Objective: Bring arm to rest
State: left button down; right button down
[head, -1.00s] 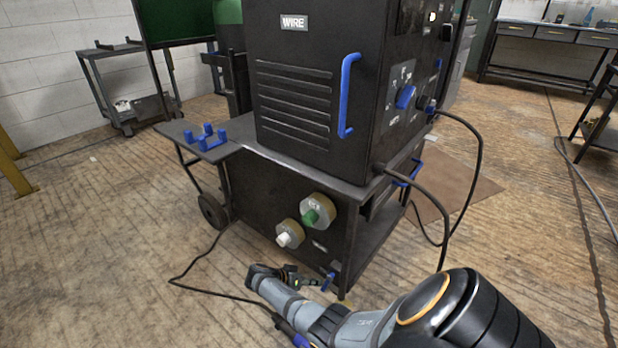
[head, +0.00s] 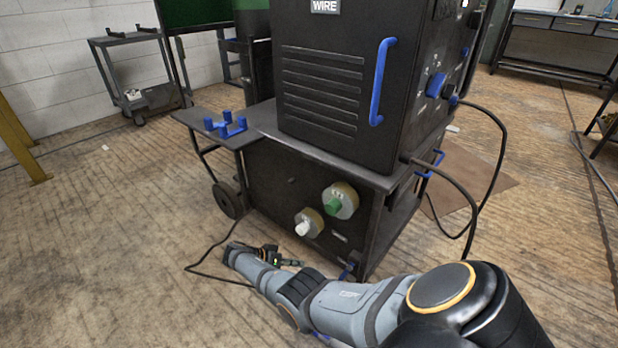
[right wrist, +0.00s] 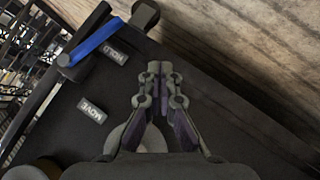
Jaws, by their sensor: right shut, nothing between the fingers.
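My right arm comes in from the lower right of the head view and reaches left across the front of a black machine cart (head: 275,195). My right gripper (head: 292,263) is small and dark there, low in front of the cart. In the right wrist view its fingers (right wrist: 160,68) are together, shut and empty. Behind them is a dark panel (right wrist: 60,140) with labels reading "MOVE" (right wrist: 92,110) and what looks like "HOLD" (right wrist: 114,52), beside a blue bar (right wrist: 95,42). I cannot tell the gap between the fingers and the panel. My left gripper is in neither view.
Green (head: 340,203) and white (head: 307,224) knobs stick out of the cart's front. A side shelf (head: 195,120) holds a blue bracket (head: 226,125). A black cable (head: 200,262) lies on the floor near my arm. The floor at lower left is clear.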

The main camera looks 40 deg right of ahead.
jog(key=shift+w+a+r, duration=0.1)
jog(key=shift+w+a, duration=0.1)
jog(key=shift+a, duration=0.05)
dwell(0.4)
